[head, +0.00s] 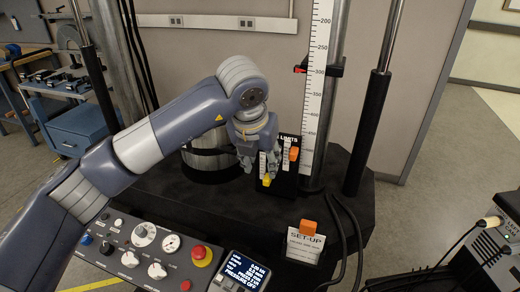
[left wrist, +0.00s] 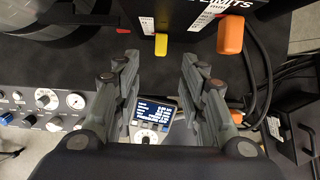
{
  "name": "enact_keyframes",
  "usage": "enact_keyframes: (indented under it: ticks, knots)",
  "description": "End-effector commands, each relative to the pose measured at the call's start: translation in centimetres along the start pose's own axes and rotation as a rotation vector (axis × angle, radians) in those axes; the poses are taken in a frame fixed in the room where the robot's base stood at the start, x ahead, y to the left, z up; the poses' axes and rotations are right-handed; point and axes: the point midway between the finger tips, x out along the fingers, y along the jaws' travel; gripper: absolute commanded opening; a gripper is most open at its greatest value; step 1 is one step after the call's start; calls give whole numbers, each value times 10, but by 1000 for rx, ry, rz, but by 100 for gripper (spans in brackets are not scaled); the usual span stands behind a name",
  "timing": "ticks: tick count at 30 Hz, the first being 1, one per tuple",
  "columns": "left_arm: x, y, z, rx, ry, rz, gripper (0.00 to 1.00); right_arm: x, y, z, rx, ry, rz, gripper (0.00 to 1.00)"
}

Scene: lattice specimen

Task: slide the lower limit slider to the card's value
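The black limits panel (head: 284,180) stands on the dark machine base with two sliders on white scales. The yellow slider (head: 267,180) sits low on the left scale; the orange slider (head: 294,154) sits higher on the right one. My left gripper (head: 247,160) is beside the panel's left side. In the left wrist view its fingers (left wrist: 160,64) are open and empty, with the yellow slider (left wrist: 161,44) just beyond the gap and the orange slider (left wrist: 231,35) to the right. The set-up card (head: 304,246) stands in front, its small text unreadable. My right gripper is out of view.
A control console (head: 150,250) with knobs, a red button (head: 202,256) and a lit screen (head: 243,272) is at the front. A tall ruler (head: 318,80) and dark columns rise behind the panel. Black cables (head: 345,225) run right of the card.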

Motion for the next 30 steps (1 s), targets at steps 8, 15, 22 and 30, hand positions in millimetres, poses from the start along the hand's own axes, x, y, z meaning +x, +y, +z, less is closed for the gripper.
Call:
enact_keyframes:
  ticks: [8, 15, 22, 30]
  knots:
    - [50, -1, -1, -1, 6, -2, 38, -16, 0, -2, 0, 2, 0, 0]
    - [76, -1, 0, 1, 2, -2, 38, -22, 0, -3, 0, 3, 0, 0]
    - [81, -1, 0, 1, 1, -2, 38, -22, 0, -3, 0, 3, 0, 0]
    - [81, -1, 0, 1, 1, -2, 7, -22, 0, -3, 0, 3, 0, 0]
